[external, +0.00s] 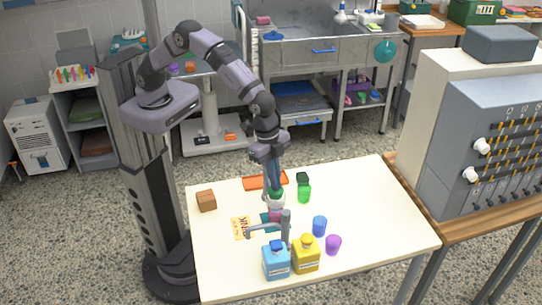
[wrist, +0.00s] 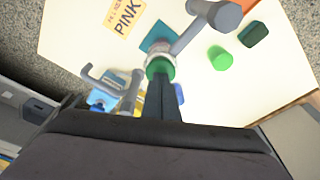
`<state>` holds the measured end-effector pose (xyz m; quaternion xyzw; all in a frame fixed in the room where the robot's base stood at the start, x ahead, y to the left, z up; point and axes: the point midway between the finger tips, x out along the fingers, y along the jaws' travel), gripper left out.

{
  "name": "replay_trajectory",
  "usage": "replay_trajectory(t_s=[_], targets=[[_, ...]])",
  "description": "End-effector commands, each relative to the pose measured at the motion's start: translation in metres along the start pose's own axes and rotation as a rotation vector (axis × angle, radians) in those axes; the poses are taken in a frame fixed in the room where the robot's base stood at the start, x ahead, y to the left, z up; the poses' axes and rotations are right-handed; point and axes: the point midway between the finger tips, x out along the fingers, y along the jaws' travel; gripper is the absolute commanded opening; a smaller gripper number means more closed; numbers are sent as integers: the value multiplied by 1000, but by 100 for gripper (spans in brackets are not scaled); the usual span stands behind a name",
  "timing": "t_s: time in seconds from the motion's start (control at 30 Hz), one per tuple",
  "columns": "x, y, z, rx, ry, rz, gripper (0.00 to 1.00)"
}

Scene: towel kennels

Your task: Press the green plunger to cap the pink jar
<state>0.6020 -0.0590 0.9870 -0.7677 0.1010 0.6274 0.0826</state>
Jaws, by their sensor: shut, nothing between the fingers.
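My gripper (external: 273,188) is shut and empty, pointing down with its fingertips at the green plunger (external: 276,196). In the wrist view the fingertips (wrist: 160,78) overlap the green plunger (wrist: 158,66); whether they press on it I cannot tell. Below the plunger is a whitish collar, and the pink jar (external: 276,213) is under it on a teal base (external: 265,220). The jar is mostly hidden by the plunger in the wrist view, where the teal base (wrist: 161,36) shows beyond it.
A grey post with arms (external: 286,228) stands close by. Blue (external: 276,262) and yellow (external: 306,255) bottles stand at the front. Blue (external: 319,226), purple (external: 333,244) and green (external: 305,193) cups are to the right. A PINK card (external: 239,228) lies left. The table's right side is clear.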

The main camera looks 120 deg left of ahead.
Motion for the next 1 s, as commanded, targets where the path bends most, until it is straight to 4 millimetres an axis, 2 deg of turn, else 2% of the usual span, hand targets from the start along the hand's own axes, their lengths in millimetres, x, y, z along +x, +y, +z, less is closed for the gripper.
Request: replay_trajectory(t_s=[0.27,0.53,1.0], targets=[[11,0,3,0,-1,0,0],[9,0,2,0,-2,0,0],[-11,0,-2,0,-2,0,0]])
